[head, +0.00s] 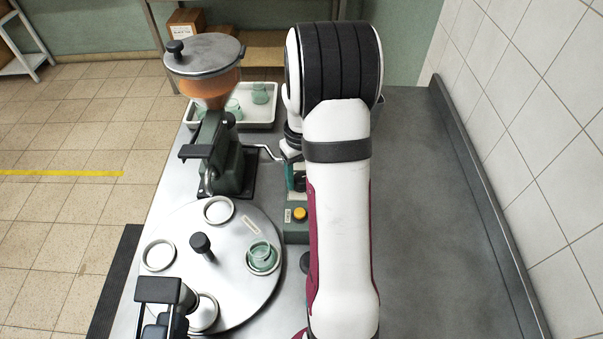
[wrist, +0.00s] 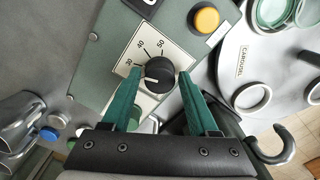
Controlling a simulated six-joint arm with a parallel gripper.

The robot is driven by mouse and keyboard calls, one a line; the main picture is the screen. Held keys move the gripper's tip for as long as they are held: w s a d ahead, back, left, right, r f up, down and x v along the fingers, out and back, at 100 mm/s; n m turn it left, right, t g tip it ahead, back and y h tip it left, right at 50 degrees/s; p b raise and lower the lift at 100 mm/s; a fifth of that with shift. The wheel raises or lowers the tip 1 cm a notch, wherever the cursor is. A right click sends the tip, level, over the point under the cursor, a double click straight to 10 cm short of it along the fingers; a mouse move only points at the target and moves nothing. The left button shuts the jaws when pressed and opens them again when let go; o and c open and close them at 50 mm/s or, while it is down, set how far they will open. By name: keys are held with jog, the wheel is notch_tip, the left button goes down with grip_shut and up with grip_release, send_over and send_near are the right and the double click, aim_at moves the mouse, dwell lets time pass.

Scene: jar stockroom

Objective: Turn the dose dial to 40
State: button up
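The dose dial (wrist: 159,73) is a round black knob on a white scale plate (wrist: 132,58) in the wrist view. The plate carries the numbers 30, 40 and 50 along its upper left. A pale pointer mark on the knob seems to face left, below the 30; its exact reading is hard to tell. My gripper (wrist: 158,76) is open, with one green finger on each side of the knob. Small gaps seem to show between fingertips and knob; I cannot tell whether either touches. In the head view my arm hides most of this area.
A yellow button (head: 300,214) sits on the green control box (head: 296,237). Left of it is a round carousel (head: 228,294) with rings and a green glass jar (head: 261,254). A hopper machine (head: 226,160) with a crank stands behind. The grey bench at right is clear.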

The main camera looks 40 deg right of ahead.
grip_shut()
jog(key=shift+m, duration=0.3)
jog(key=m, duration=0.3)
jog(key=shift+m, duration=2)
jog(key=shift+o, duration=1.7)
grip_release()
